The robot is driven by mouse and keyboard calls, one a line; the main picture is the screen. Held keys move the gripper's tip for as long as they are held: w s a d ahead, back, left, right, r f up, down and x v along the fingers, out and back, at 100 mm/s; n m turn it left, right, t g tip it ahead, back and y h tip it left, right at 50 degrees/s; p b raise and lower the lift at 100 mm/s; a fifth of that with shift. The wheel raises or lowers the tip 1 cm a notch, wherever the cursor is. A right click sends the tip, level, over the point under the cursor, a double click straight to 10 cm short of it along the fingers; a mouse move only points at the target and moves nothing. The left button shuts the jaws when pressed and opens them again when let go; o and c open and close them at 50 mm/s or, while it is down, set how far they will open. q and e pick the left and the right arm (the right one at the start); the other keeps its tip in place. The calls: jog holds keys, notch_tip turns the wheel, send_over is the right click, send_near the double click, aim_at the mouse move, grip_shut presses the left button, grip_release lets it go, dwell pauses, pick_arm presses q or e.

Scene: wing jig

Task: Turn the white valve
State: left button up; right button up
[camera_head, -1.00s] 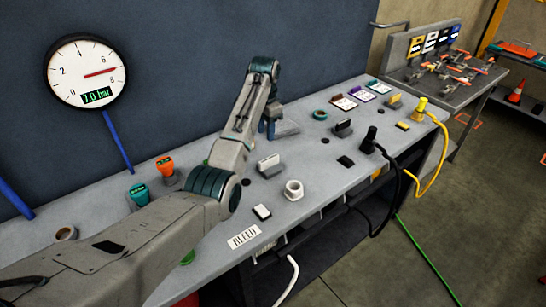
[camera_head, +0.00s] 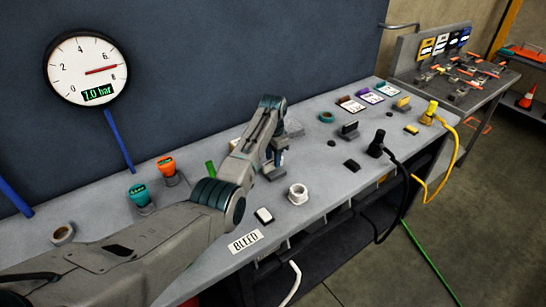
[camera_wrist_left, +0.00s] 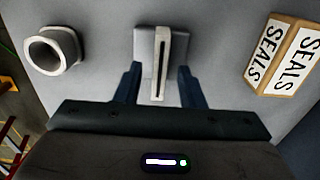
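The white valve (camera_wrist_left: 160,58) shows in the left wrist view as a pale upright handle with a dark slot, on a light square base. In the head view it is hidden behind my left gripper. My left gripper (camera_head: 274,174) is low over the bench at that spot. In the left wrist view its two dark fingers (camera_wrist_left: 158,85) stand apart, one on each side of the handle's near end, with visible gaps. My right gripper is in neither view.
A white ring-shaped socket (camera_head: 298,194) stands close beside the gripper; a SEALS box (camera_wrist_left: 285,57) is on the other side. Black (camera_head: 348,131) and yellow (camera_head: 402,104) handles stand farther along the bench. A wall gauge (camera_head: 87,69) reads about 7 bar.

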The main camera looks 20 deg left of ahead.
pick_arm(q)
jog(key=shift+f, duration=0.75)
jog(key=shift+s, duration=0.1)
grip_shut()
